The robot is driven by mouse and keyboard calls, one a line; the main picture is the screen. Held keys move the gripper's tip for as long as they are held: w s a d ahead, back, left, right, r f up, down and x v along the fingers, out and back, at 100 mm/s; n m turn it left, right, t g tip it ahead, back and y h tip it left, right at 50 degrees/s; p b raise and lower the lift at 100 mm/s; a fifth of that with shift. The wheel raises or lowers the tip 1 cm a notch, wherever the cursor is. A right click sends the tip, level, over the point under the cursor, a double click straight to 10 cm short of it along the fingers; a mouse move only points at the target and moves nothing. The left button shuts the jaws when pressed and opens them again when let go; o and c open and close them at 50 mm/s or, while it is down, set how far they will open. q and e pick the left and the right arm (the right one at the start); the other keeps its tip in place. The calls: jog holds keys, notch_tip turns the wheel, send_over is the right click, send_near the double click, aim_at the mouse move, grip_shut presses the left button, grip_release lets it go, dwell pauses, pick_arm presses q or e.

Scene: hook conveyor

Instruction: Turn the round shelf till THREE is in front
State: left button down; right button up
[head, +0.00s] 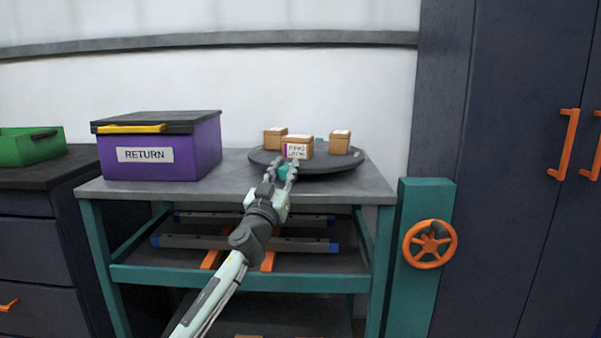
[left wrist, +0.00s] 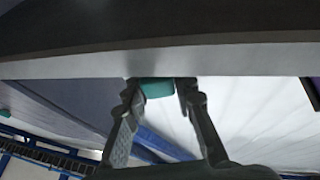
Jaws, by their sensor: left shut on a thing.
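The round shelf (head: 335,165) is a dark disc on the workbench top. Several small brown boxes stand on it: one in front (head: 298,148) with a white and purple label too small to read surely, one at back left (head: 275,137) and one at right (head: 340,142). My left gripper (head: 284,172) is at the shelf's front left rim, shut on a teal knob (left wrist: 158,88) that shows between its fingers in the left wrist view (left wrist: 160,92). A bit of teal also shows behind the boxes. My right gripper is not in view.
A purple RETURN box (head: 160,148) with a dark lid stands left on the grey workbench (head: 225,178). A teal post (head: 425,200) with an orange handwheel (head: 430,244) stands at right, beside a dark cabinet (head: 520,140). A green bin (head: 30,142) is far left.

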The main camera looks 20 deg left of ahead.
pick_arm(q)
jog(key=shift+a+m+h+p, duration=0.3)
jog(key=shift+a+m+h, duration=0.6)
jog(key=shift+a+h, duration=0.8)
jog(key=shift+d, duration=0.1)
jog(key=c, duration=1.2)
grip_release()
jog(key=shift+f, duration=0.1)
jog(key=v, duration=1.2)
jog(key=shift+c, duration=0.4)
